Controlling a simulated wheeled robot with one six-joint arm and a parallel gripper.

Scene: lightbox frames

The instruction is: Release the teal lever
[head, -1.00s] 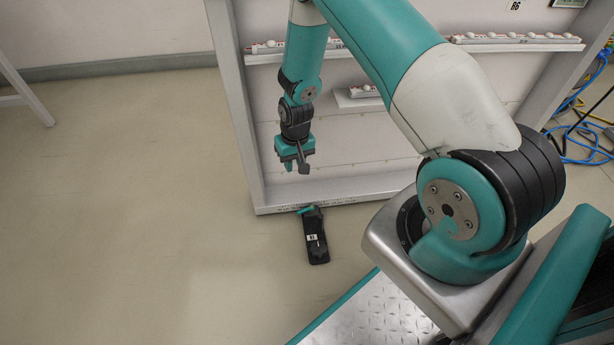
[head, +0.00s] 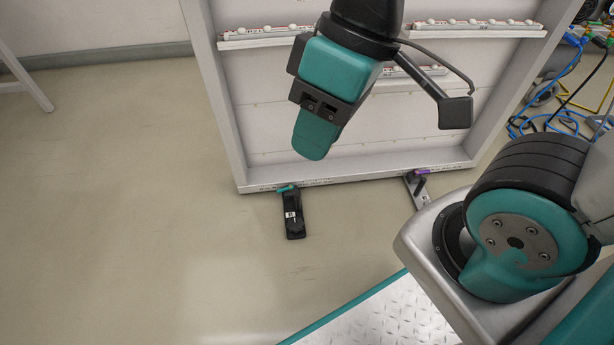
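The teal lever (head: 286,188) is a short teal handle at the top of a black floor clamp (head: 293,222), by the front bottom edge of the white frame (head: 350,179). The handle points left, and the clamp has a small white label. My gripper (head: 315,140) is raised close to the camera, above and to the right of the lever in the picture, with its teal fingertip end pointing down. It is apart from the lever. From this angle I cannot see a gap between the fingers. Nothing held shows.
A second floor clamp with a purple lever (head: 424,171) stands at the frame's right bottom edge. Shelf rails (head: 480,27) with white round pieces cross the frame. Blue and yellow cables (head: 560,122) lie at right. The floor (head: 140,210) left of the black clamp is clear.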

